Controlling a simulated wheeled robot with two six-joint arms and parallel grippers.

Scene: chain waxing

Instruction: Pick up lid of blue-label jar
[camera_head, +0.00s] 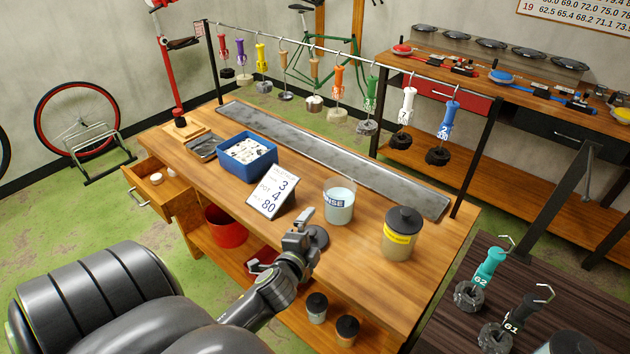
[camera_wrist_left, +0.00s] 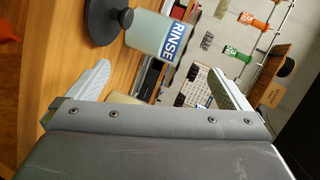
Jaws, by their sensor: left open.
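The blue-label jar (camera_head: 339,203), marked RINSE, stands without a lid on the wooden bench and holds pale liquid. It also shows in the left wrist view (camera_wrist_left: 160,32). A dark round lid with a knob (camera_head: 319,238) lies on the bench in front of the jar, partly hidden by my gripper in the head view. In the left wrist view the lid (camera_wrist_left: 98,22) lies beside the jar, beyond my fingers. My left gripper (camera_head: 298,222) is open and empty, close to the lid in the head view; both fingers (camera_wrist_left: 160,75) show apart in the wrist view. My right gripper is not in view.
A yellow-label jar (camera_head: 400,234) with its dark lid on stands to the right. A number card (camera_head: 270,198) and a blue bin (camera_head: 247,158) stand to the left. A metal tray (camera_head: 330,155) runs along the back, below a rail of hanging tools.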

